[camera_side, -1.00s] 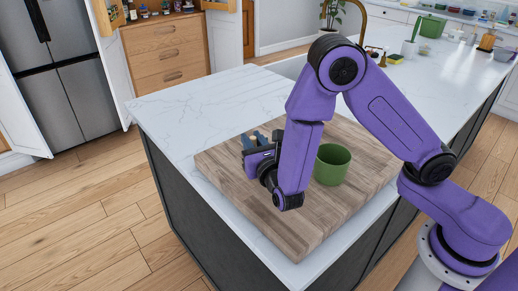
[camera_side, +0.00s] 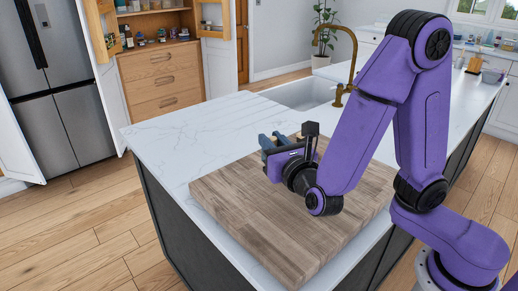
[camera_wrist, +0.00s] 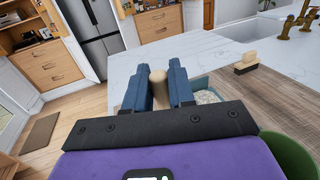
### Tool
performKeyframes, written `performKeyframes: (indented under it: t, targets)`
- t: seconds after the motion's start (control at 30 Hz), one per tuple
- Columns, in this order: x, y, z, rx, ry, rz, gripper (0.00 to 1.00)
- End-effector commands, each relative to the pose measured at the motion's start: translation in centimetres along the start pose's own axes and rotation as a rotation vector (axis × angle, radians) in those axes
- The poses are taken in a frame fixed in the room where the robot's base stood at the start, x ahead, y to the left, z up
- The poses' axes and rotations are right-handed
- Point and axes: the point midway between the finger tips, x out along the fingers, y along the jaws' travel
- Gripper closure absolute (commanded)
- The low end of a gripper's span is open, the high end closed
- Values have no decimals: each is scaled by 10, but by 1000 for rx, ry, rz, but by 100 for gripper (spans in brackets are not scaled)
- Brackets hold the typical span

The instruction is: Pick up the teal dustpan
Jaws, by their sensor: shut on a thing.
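My gripper (camera_wrist: 158,85) is shut on a beige, rounded handle (camera_wrist: 158,90) between its two blue fingers. A teal edge with a pale speckled inside shows just right of the fingers, partly hidden by them; it looks like the teal dustpan (camera_wrist: 202,84). The join between handle and pan is hidden. In the side view my gripper (camera_side: 272,141) is above the back left part of the wooden board. The dustpan cannot be made out there.
The wooden board (camera_side: 245,220) lies on the white worktop (camera_side: 190,130). A green pot (camera_wrist: 290,152) stands close on the right in the wrist view. A small wooden brush-like thing (camera_wrist: 245,62) stands farther back. A sink (camera_side: 305,92) and brass tap (camera_side: 347,65) are behind.

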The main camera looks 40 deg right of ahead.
Motion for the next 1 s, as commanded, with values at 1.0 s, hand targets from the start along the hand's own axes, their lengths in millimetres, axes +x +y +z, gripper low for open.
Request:
performKeyframes:
  t: [1.0]
  targets:
    - [-58, -42, 32, 0, -2, -2, 100]
